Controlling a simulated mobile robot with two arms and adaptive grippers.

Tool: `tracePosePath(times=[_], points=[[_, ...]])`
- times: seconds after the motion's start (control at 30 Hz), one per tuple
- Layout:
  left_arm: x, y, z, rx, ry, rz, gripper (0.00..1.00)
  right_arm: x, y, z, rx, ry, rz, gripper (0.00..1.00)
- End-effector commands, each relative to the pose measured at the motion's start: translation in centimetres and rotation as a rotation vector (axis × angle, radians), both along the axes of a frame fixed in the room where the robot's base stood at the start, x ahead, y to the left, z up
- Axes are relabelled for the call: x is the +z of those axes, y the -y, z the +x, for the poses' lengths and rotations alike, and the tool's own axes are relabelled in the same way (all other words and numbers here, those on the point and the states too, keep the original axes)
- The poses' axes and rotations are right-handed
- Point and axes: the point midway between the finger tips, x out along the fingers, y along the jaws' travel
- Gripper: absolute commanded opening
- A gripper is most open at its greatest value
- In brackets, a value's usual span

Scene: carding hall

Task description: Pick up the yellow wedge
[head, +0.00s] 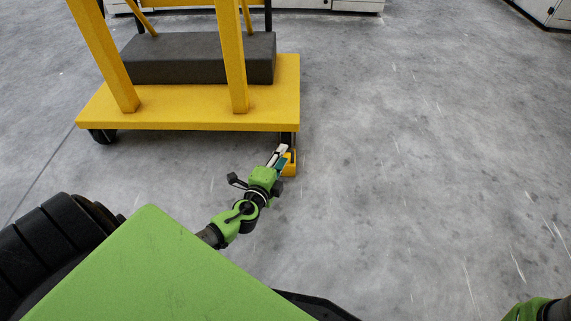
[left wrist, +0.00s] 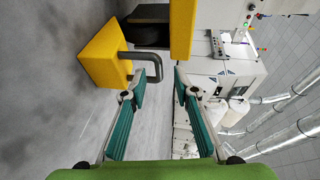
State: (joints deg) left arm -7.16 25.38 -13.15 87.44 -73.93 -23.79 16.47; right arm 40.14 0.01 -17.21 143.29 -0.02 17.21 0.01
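The yellow wedge (head: 291,169) sits on the floor against the front right wheel of a yellow cart. In the left wrist view the wedge (left wrist: 104,55) is at upper left, with a dark bent handle (left wrist: 150,56) sticking out from it. My left gripper (head: 279,153) is low beside the wedge and hides part of it in the head view. The handle is just ahead of the left fingertip; contact cannot be told. My right gripper is out of the picture.
The yellow cart (head: 190,115) stands right behind the wedge, with posts and a dark grey block (head: 200,58) on its deck. White machine cabinets (head: 330,4) line the far edge. The floor to the right is clear.

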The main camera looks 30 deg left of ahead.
Motion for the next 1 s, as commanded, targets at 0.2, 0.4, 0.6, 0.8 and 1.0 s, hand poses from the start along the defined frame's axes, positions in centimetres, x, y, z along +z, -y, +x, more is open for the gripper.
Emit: tracePosePath(times=[0.2, 0.4, 0.6, 0.8, 1.0], points=[[-0.7, -0.7, 2.3, 0.0, 0.001, 0.0, 0.28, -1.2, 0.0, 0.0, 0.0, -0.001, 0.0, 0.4], [-0.6, -0.7, 2.4, 0.0, -0.001, 0.0, 0.28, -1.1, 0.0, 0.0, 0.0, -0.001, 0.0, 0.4], [-0.6, -0.7, 2.4, 0.0, -0.001, 0.0, 0.0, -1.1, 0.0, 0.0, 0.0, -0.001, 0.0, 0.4], [-0.5, -0.7, 2.4, 0.0, 0.002, 0.001, 0.0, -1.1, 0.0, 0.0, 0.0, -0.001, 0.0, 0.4], [-0.3, -0.6, 2.3, 0.0, 0.001, 0.0, 0.0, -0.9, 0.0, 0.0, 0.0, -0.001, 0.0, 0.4]])
